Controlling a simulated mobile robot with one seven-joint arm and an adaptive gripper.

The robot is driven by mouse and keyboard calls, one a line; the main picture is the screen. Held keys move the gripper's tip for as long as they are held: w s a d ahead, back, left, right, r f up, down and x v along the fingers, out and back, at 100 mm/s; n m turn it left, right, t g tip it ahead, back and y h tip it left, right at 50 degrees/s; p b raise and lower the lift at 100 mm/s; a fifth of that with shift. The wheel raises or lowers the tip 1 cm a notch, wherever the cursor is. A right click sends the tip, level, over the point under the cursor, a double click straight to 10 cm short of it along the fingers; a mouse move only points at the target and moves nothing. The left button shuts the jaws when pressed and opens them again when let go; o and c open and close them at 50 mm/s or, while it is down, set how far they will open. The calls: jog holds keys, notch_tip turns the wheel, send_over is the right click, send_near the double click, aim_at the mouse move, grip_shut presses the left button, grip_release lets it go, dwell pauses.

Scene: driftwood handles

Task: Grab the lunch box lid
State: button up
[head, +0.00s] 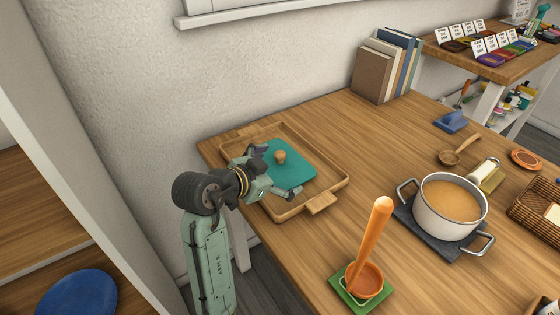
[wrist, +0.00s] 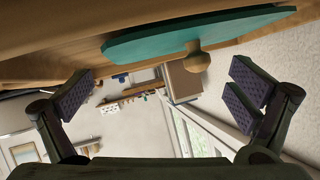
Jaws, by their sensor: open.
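The lunch box lid (head: 296,169) appears to be the flat teal piece with a round wooden knob (head: 280,156), lying in a wooden tray (head: 333,191). In the wrist view, the teal lid (wrist: 150,36) is at the top, with its knob (wrist: 193,60) between and beyond the finger lines. My gripper (head: 270,174) is open at the lid's near left side, one finger toward the back and one toward the front. In the wrist view, my gripper (wrist: 160,88) has its fingers wide apart with nothing between them. I cannot tell whether a finger touches the lid.
The tray rim and its front handle (head: 321,204) lie close to my gripper. A soup pot (head: 449,205) stands right on a dark mat. Books (head: 373,74) stand behind. The table middle is clear.

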aim_at(297, 164)
jog(key=shift+p+x, duration=0.35)
jog(key=shift+x, duration=1.5)
jog(key=shift+w+r, duration=0.1)
jog(key=shift+c, duration=0.6)
jog(key=c, duration=0.8)
jog(key=shift+o, duration=0.2)
jog(key=shift+r, duration=0.1)
